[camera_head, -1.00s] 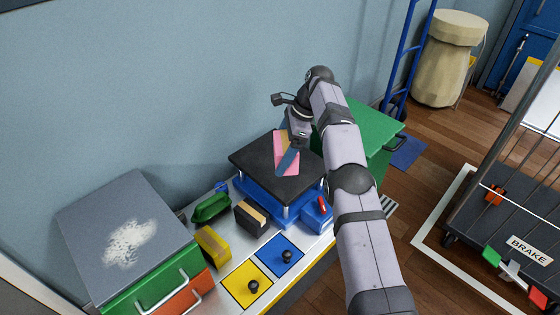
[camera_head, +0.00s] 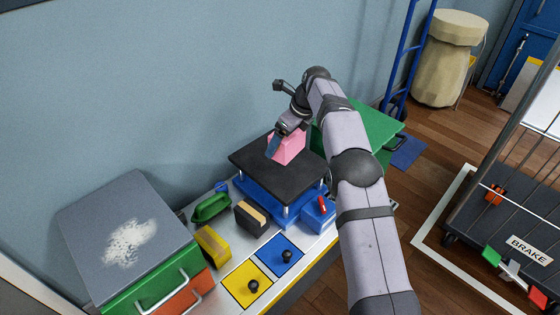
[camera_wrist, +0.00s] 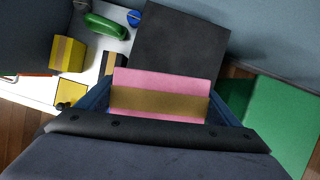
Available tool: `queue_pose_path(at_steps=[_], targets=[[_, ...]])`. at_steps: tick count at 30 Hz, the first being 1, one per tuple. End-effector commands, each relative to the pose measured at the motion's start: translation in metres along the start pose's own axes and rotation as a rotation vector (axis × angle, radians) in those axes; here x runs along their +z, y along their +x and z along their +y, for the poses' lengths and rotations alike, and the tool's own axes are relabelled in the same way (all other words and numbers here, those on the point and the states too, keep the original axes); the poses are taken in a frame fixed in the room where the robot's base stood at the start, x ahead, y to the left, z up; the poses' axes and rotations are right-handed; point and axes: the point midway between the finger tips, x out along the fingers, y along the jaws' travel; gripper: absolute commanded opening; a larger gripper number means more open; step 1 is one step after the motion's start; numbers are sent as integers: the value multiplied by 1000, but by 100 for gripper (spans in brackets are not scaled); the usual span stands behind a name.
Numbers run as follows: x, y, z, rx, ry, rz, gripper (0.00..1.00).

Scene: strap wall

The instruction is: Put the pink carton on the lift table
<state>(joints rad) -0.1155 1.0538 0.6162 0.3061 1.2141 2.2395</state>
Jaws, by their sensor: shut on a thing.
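The pink carton (camera_head: 290,147) with a tan tape band is held in my gripper (camera_head: 283,142). The carton (camera_wrist: 160,88) fills the space between the two blue fingers in the wrist view, and my gripper (camera_wrist: 160,100) is shut on it. The lift table (camera_head: 256,164) has a black top on a blue base with silver posts. The carton is over the back right part of that top; whether it touches the top cannot be told. In the wrist view the black top (camera_wrist: 180,45) lies beyond the carton.
A black block (camera_head: 251,217), a yellow block (camera_head: 212,245) and a green object (camera_head: 211,207) stand left of the lift table. A blue box (camera_head: 318,214) with a red handle is at its right front. A green bin (camera_head: 375,135) stands behind my arm.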

Motion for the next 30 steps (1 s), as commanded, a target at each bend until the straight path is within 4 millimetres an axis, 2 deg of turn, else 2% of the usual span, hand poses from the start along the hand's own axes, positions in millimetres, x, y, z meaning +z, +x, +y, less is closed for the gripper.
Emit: queue_pose_path(at_steps=[6,14,24,30], targets=[[4,-2,-3,-53,125,-2,55],[2,2,-3,-63,152,-1,55],[-15,41,-3,-62,151,-1,55],[-16,46,-3,-63,150,-2,55]])
